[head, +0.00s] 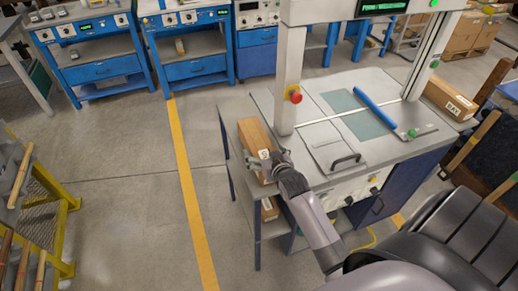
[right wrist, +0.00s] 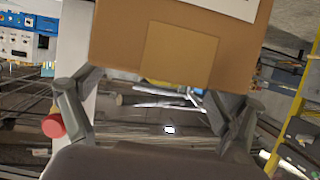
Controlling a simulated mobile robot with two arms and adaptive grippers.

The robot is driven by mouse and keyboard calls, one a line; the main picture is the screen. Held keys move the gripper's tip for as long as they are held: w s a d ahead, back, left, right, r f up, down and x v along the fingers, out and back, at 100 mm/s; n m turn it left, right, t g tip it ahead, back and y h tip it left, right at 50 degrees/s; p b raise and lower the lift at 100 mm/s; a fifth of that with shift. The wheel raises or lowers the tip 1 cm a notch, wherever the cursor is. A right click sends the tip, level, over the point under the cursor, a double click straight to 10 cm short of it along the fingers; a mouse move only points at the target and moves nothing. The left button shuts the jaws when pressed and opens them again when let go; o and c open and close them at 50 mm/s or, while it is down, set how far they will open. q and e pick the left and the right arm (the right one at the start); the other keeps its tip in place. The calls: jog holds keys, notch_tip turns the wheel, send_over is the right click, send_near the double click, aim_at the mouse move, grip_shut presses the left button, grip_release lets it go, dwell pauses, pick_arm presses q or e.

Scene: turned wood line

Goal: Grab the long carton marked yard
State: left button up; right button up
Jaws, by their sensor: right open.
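A long brown carton (head: 254,134) lies on the left wing of the grey machine table, with a white label near its front end; I cannot read the label. My right gripper (head: 279,158) is at the carton's near end. In the right wrist view the carton (right wrist: 180,50) fills the top, with a tan patch and part of a white label. The open fingers of the right gripper (right wrist: 158,110) stand apart below and to either side of it; I cannot tell whether they touch it. My left gripper is not in view.
Another carton (head: 450,98), its label seeming to read BAY, lies at the table's right end. A smaller carton (head: 270,208) sits on the shelf below. A machine post with a red button (head: 294,94) stands right of the long carton.

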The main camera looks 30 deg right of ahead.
aim_at(260, 144)
jog(key=shift+w+d+r, duration=0.1)
jog(key=shift+w+d, duration=0.05)
jog(key=shift+w, duration=0.3)
jog(key=shift+p+x, duration=0.6)
jog(key=shift+x, duration=1.55)
jog(key=shift+d+r, duration=0.1)
jog(key=shift+c, duration=0.2)
jog(key=c, duration=1.6)
jog(key=shift+c, duration=0.6)
jog(key=shift+r, duration=0.1)
